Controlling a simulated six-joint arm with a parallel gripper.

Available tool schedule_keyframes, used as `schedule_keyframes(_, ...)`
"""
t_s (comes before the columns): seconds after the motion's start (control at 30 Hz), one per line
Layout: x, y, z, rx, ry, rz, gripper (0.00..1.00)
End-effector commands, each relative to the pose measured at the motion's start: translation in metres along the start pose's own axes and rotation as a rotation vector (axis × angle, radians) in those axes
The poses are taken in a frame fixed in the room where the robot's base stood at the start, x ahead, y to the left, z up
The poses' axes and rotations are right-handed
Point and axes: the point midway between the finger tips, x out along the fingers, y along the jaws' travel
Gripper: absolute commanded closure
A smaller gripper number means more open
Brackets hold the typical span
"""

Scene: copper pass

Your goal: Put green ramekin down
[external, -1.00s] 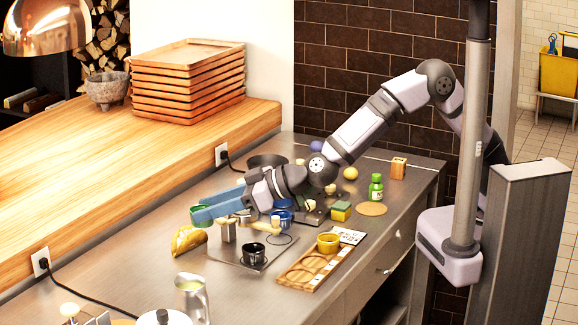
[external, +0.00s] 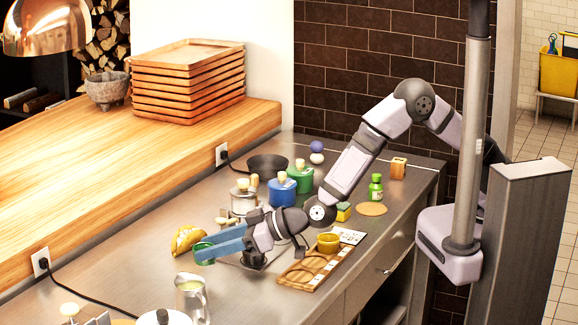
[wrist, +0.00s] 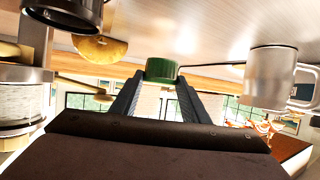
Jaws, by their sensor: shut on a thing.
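My gripper (external: 206,250) is shut on the green ramekin (wrist: 161,70), which sits between the two fingertips in the wrist view. In the external view the ramekin (external: 202,243) shows only as a bit of green at the fingertips, between the taco and the metal pitcher. The fingers point left, low over the steel counter (external: 140,275). I cannot tell whether the ramekin touches the counter.
A yellow taco (external: 187,239) lies just behind the fingertips. A metal pitcher (external: 190,300) stands in front. A wooden tray (external: 297,279) with round recesses holds a yellow ramekin (external: 328,243). Blue (external: 282,191) and green (external: 300,178) pots stand behind my arm.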

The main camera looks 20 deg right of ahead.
Motion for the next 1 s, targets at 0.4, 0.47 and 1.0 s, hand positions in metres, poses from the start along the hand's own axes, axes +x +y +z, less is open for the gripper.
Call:
schedule_keyframes(0.4,0.013,0.0,0.033,0.0,-0.001,0.0,0.81)
schedule_keyframes(0.47,0.015,0.0,0.036,0.0,0.0,0.0,0.81)
schedule_keyframes(1.0,0.017,0.0,0.041,0.0,0.0,-0.001,0.42)
